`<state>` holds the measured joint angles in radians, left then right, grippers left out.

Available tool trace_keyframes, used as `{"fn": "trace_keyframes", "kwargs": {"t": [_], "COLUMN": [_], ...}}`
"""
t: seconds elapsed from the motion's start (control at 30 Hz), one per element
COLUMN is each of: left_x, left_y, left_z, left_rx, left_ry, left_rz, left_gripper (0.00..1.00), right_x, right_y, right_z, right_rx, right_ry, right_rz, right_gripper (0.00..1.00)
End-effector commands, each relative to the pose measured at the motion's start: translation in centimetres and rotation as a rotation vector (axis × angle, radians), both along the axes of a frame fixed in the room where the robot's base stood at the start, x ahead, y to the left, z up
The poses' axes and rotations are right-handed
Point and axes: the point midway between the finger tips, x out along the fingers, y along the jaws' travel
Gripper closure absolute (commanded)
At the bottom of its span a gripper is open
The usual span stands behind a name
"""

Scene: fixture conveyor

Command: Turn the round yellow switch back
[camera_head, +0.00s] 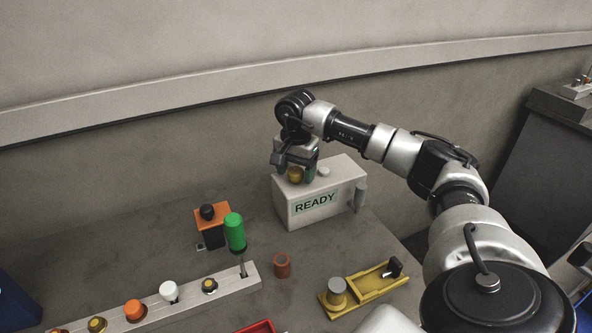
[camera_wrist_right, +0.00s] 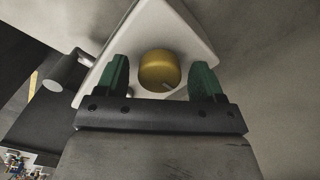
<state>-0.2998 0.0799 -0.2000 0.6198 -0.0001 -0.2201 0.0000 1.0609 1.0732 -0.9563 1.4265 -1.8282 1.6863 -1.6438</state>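The round yellow switch (camera_head: 296,174) sits on top of a white box (camera_head: 340,190) with a green READY label. My right gripper (camera_head: 297,168) is above the box, pointing down at the switch. In the right wrist view the switch (camera_wrist_right: 160,70) lies between the two green fingertips of my right gripper (camera_wrist_right: 160,80). Gaps show on both sides of it, so the gripper is open around it and appears not to touch it. A light mark shows on the switch's lower edge. My left gripper is not in view.
A white knob (camera_head: 323,171) is beside the switch on the box, and a grey lever (camera_head: 360,197) is on its right side. An orange block with a black knob (camera_head: 211,226), a green-handled tool (camera_head: 235,232), a rusty cylinder (camera_head: 282,265) and a yellow fixture (camera_head: 364,284) stand in front.

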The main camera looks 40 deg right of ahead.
Motion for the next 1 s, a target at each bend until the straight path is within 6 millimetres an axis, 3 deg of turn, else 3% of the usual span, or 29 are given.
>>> {"fn": "trace_keyframes", "kwargs": {"t": [0.27, 0.37, 0.7, 1.0], "left_x": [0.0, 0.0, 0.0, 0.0], "left_y": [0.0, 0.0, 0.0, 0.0], "left_z": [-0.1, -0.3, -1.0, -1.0], "left_rx": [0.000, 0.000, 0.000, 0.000], "left_ry": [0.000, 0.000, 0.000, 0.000], "left_rz": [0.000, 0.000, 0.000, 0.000], "left_gripper": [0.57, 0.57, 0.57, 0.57], "right_x": [0.0, 0.1, 0.1, 0.0], "right_y": [0.0, 0.0, 0.0, 0.0], "right_z": [0.4, 1.6, 8.3, 10.8], "right_rx": [0.000, 0.000, 0.000, 0.000], "right_ry": [0.000, -0.002, -0.004, 0.001], "right_rz": [-0.001, -0.001, -0.001, 0.000], "right_gripper": [0.32, 0.32, 0.32, 0.32]}}
